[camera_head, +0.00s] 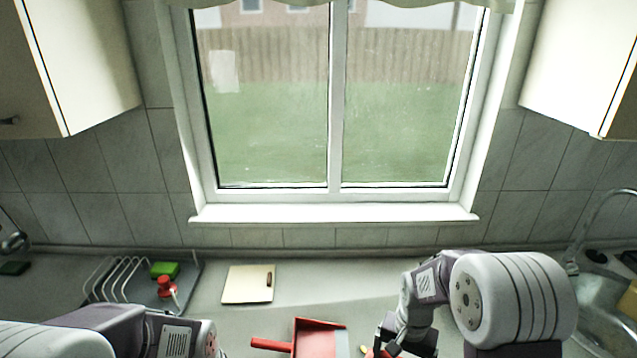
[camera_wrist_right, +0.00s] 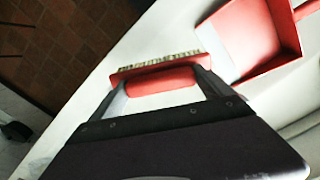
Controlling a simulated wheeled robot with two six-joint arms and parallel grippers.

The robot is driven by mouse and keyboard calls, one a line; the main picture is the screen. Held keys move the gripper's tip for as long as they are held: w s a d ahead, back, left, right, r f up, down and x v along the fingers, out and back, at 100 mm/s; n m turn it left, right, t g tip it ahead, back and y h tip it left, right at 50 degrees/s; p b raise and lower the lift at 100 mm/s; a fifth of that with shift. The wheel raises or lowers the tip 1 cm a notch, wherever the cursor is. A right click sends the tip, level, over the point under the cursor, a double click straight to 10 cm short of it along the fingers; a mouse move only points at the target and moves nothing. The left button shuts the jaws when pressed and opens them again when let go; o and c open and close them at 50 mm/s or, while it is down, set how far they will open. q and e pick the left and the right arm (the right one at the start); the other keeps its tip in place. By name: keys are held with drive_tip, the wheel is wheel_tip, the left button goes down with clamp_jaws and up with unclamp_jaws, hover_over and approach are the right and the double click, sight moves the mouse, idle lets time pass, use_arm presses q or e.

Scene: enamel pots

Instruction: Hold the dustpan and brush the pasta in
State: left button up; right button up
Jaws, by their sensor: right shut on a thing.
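The red dustpan (camera_head: 316,340) lies on the counter at the bottom middle of the head view, its handle pointing left. It also shows in the right wrist view (camera_wrist_right: 243,40). My right gripper (camera_wrist_right: 163,88) is shut on the red brush (camera_wrist_right: 158,80), whose pale bristles face the top of the wrist view. The brush is beside the dustpan, with a gap between them in that view. In the head view my right gripper (camera_head: 385,346) is right of the dustpan. My left arm enters at lower left, but its gripper is out of frame. I cannot make out any pasta clearly.
A dish rack (camera_head: 120,278) with a green sponge (camera_head: 164,269) and a red-topped item (camera_head: 166,287) stands at the left. A cream board (camera_head: 248,284) lies behind the dustpan. A sink (camera_head: 605,318) is at the right.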

drive_tip(key=shift+s+a+f+n, duration=0.15)
drive_tip(key=shift+s+a+n, duration=0.2)
drive_tip(key=shift+n, duration=0.65)
drive_tip(key=shift+s+n, duration=0.1)
drive_tip(key=shift+n, duration=0.5)
drive_tip(key=n, duration=0.2)
drive_tip(key=shift+d+f+n, duration=0.1)
drive_tip(key=shift+f+n, duration=0.05)
drive_tip(key=shift+n, duration=0.15)
